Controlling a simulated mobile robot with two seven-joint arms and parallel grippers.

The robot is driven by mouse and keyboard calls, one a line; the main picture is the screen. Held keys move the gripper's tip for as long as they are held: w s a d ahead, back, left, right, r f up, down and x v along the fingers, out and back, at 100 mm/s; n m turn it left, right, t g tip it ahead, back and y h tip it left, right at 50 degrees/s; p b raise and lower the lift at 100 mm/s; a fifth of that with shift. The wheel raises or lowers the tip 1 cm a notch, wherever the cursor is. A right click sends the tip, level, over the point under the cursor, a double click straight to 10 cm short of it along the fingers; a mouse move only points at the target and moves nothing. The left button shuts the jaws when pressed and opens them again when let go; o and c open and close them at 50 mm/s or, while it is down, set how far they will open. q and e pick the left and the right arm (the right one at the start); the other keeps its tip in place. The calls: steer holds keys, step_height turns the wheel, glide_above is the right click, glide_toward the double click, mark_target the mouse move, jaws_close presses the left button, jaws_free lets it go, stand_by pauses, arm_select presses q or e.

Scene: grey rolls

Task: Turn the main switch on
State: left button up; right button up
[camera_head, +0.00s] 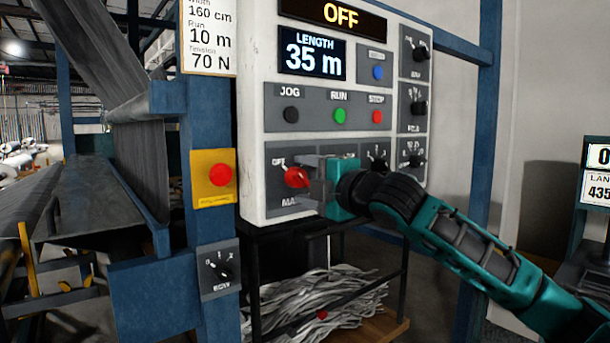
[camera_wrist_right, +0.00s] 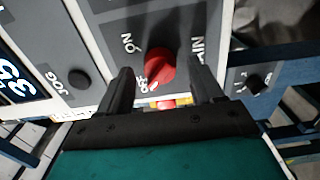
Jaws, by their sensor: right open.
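The main switch (camera_head: 296,177) is a red rotary knob on a grey plate at the lower left of the white control panel (camera_head: 255,120). Its pointer is at the OFF mark, and the display (camera_head: 335,14) at the top reads OFF. My right gripper (camera_head: 305,182) is in front of the knob and partly hides the plate's lettering. In the right wrist view the knob (camera_wrist_right: 160,68) lies between and just beyond the open fingertips (camera_wrist_right: 165,78); I cannot tell whether they touch it. My left gripper is not in view.
A red emergency button (camera_head: 220,175) on a yellow plate sits left of the panel. JOG (camera_head: 291,115), RUN (camera_head: 340,116) and STOP (camera_head: 377,117) buttons are above the switch. Several black knobs, including one (camera_head: 378,162), are to the right. A rack with grey strips (camera_head: 320,300) stands below.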

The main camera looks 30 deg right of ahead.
steer(key=shift+w, duration=0.4)
steer(key=c, duration=1.1)
